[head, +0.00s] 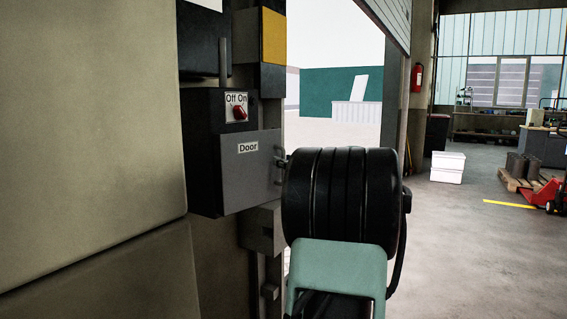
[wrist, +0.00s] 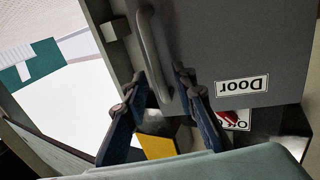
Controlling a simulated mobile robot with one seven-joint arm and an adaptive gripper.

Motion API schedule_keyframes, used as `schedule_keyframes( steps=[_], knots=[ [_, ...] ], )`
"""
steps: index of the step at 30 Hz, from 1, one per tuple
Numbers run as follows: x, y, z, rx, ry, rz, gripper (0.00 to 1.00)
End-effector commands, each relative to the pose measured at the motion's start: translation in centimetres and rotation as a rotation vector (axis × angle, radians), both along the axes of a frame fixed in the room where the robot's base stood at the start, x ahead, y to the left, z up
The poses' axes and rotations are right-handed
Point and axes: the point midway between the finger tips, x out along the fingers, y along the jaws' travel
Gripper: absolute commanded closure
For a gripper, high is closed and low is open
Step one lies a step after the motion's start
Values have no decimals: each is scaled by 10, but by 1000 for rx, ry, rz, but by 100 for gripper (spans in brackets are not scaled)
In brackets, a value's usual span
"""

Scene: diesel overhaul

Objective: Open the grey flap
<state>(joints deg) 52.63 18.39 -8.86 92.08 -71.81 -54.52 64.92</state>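The grey flap (head: 252,172) carries a "Door" label and sits on the front of a dark wall box, below an "Off On" switch panel. It fills the upper right of the wrist view (wrist: 225,45), upside down. Its bar handle (wrist: 152,55) is along the flap's edge, at the right in the head view (head: 279,165). My gripper (wrist: 160,76) is open, one finger on each side of the handle in the wrist view. I cannot tell whether the fingers touch it. In the head view my wrist hides the fingers almost entirely.
The red rotary switch (head: 239,113) is just above the flap. A large beige panel (head: 90,130) stands close on the left. A doorway opens behind my arm. A white box (head: 447,167) and a loaded pallet (head: 530,181) stand far right. The floor between is clear.

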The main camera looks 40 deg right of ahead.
Motion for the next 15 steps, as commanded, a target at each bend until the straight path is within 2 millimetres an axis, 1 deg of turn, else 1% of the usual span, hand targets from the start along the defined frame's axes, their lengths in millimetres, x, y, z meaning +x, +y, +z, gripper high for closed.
schedule_keyframes(
  steps=[3, 6, 14, 15],
  knots=[
    [11, -2, 0, 0, 0, -1, 75],
    [15, -3, 0, 0, 0, -1, 75],
    [16, -3, 0, 0, 0, -1, 75],
    [16, -3, 0, 0, 0, -1, 79]
  ],
)
